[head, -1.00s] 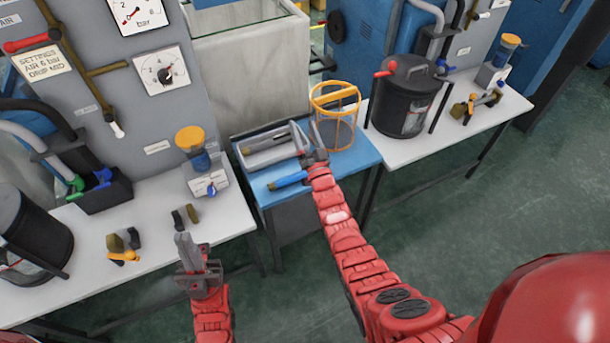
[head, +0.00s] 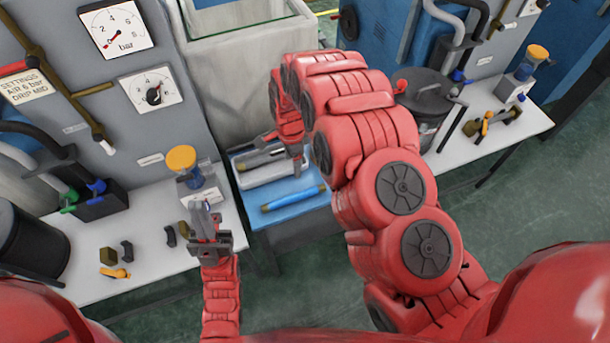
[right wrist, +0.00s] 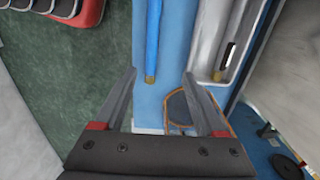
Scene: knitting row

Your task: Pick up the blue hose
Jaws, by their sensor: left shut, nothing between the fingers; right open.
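The blue hose (head: 293,198) is a straight blue tube with brass-coloured ends, lying on the blue-topped cart (head: 315,215). In the right wrist view the hose (right wrist: 152,40) runs from the top edge to its brass end, which appears between my open fingertips. My right gripper (right wrist: 159,73) is open and empty; how high it is above the cart I cannot tell. In the head view my right arm reaches over the cart and partly hides that gripper. My left gripper (head: 203,214) is shut and empty, upright in front of the left bench, well left of the hose.
A grey tray (head: 250,180) with grey tubes lies beside the hose. An orange-rimmed basket (right wrist: 185,105) shows under my right gripper, hidden in the head view. Small fittings (head: 115,272) lie on the left bench.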

